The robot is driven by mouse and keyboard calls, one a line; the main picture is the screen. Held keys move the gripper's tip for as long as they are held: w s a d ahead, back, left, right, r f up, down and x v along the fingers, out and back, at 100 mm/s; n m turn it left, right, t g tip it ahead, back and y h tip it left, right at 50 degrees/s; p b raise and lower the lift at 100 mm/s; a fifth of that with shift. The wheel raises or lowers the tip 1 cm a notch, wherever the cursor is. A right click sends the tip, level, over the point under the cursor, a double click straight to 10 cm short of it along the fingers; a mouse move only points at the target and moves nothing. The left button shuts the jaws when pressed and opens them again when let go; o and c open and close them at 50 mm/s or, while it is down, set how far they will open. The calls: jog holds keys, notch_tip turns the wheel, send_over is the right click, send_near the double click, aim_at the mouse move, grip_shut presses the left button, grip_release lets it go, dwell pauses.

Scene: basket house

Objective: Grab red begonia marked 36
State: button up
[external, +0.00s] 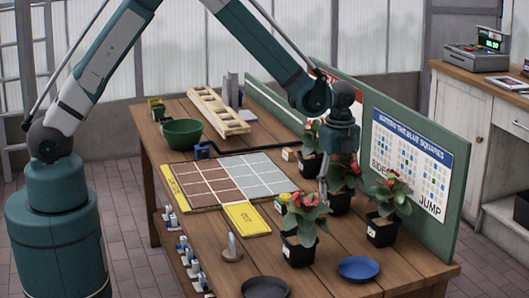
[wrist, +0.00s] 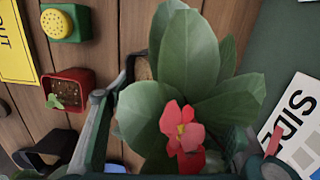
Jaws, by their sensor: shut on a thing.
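Several potted plants with red flowers and black pots stand on the wooden table. In the external view, my gripper (external: 325,190) points down at the middle plant (external: 341,200), partly covering it. In the wrist view, this plant's broad green leaves and red flower (wrist: 180,128) fill the space in front of my gripper, which is shut on it. The leaves hide the exact contact. Other red-flowered plants stand behind (external: 311,140), in front (external: 301,225) and to the right (external: 387,212). Small tags show on some pots, but I cannot read a 36.
A green board with a calendar poster (external: 410,158) stands close to the right. A gridded tray (external: 222,182) and yellow card (external: 246,218) lie left. A blue dish (external: 358,268) is near the front. A small red pot (wrist: 68,90) shows in the wrist view.

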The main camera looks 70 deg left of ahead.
notch_tip(320, 180, up, 10)
jog(key=shift+f+p, duration=0.15)
jog(key=shift+p, duration=0.15)
dwell(0.3)
